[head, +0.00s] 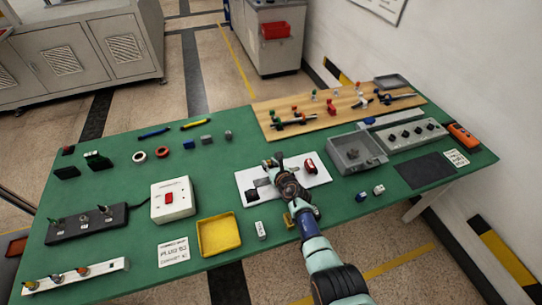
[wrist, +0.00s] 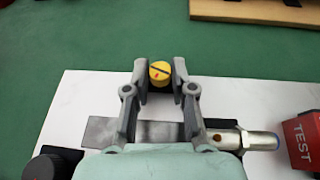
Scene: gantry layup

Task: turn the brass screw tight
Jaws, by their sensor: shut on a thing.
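The brass screw (wrist: 160,73) shows in the wrist view as a round yellow head with a dark slot and a small red mark. My gripper (wrist: 160,76) is shut on it, one grey finger at each side of the head. The slot runs at a slant in the picture. Below the head, a grey metal bar and a silver fitting with a blue end (wrist: 262,140) lie on a white plate (wrist: 88,92), partly hidden by my gripper. In the head view my gripper (head: 273,162) is over the far edge of the white plate (head: 242,178), and it hides the screw.
A red TEST block (wrist: 302,142) stands right of my gripper, and a black knob (wrist: 52,164) left. On the green table (head: 110,215) are a yellow tray (head: 219,236), a white switch box (head: 172,201), a grey bin (head: 357,153) and a wooden board (head: 345,100) behind.

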